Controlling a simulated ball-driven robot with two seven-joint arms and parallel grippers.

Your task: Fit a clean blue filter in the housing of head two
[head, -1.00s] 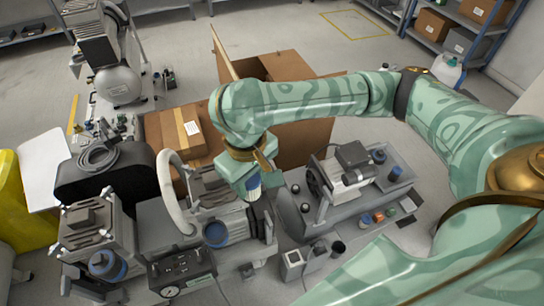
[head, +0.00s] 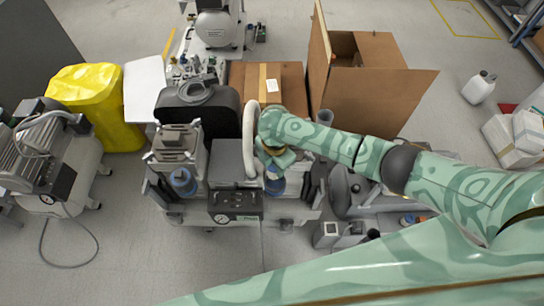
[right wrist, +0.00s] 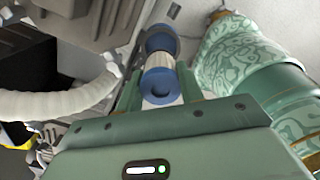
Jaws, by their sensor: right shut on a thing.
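My right gripper (head: 275,168) is shut on the clean blue filter, which has blue ends and a white pleated body. The filter (right wrist: 159,85) shows between the fingers in the right wrist view. The blue housing (head: 275,187) of the right-hand compressor head is directly below the gripper in the head view. A blue ring of the housing (right wrist: 161,38) shows just beyond the filter, in line with it. I cannot tell whether the filter touches or enters it. Another head on the left has its own blue housing (head: 183,181). My left gripper is not in view.
A white hose (head: 249,142) rises close to the left of my right gripper. A gauge box (head: 236,206) sits between the heads at the front. Cardboard boxes (head: 372,88), a yellow bin (head: 97,105) and another compressor (head: 45,160) stand around.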

